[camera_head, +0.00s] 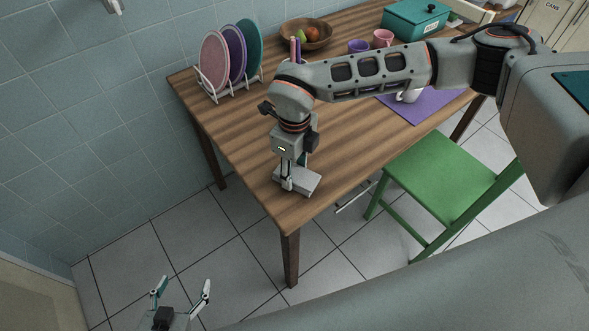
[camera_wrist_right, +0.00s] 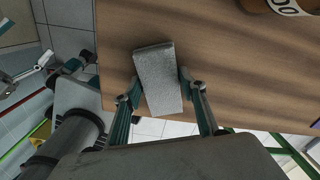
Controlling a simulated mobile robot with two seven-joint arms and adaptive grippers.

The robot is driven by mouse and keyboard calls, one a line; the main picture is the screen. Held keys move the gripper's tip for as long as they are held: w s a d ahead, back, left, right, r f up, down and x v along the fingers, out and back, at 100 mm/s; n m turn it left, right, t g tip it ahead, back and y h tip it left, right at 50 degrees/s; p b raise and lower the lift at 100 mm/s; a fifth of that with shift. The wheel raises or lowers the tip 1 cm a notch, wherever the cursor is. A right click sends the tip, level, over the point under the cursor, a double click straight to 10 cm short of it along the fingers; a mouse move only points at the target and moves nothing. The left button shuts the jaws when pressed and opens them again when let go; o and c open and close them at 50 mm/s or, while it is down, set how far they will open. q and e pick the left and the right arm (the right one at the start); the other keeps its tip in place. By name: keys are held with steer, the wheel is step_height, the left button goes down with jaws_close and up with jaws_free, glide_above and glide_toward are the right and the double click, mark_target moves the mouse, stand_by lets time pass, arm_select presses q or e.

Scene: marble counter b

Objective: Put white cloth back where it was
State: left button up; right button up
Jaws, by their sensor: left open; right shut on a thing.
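The white cloth (camera_head: 308,183) is a pale grey-white folded block at the near corner of the wooden table (camera_head: 240,139). My right gripper (camera_head: 293,184) points down over the table and is shut on the cloth. In the right wrist view the cloth (camera_wrist_right: 158,75) lies between the two fingers of the right gripper (camera_wrist_right: 158,92). Whether the cloth touches the tabletop is hard to tell. My left gripper (camera_head: 182,290) is open and empty, low over the floor, away from the table. It also shows at the left of the right wrist view.
A rack of plates (camera_head: 229,60), a fruit bowl (camera_head: 305,35), a purple mug (camera_head: 358,46), a pink mug (camera_head: 382,38) and a teal box (camera_head: 415,18) stand farther back. A purple mat (camera_head: 428,106) bears a white cup. A green chair (camera_head: 440,172) stands at the right.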

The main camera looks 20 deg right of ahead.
mark_target(294, 173)
steer(key=shift+f, duration=0.2)
steer(key=o, duration=1)
steer(key=shift+r, duration=0.1)
step_height(294, 173, up, 12)
steer(key=shift+r+p, duration=0.15)
steer(key=shift+p, duration=0.15)
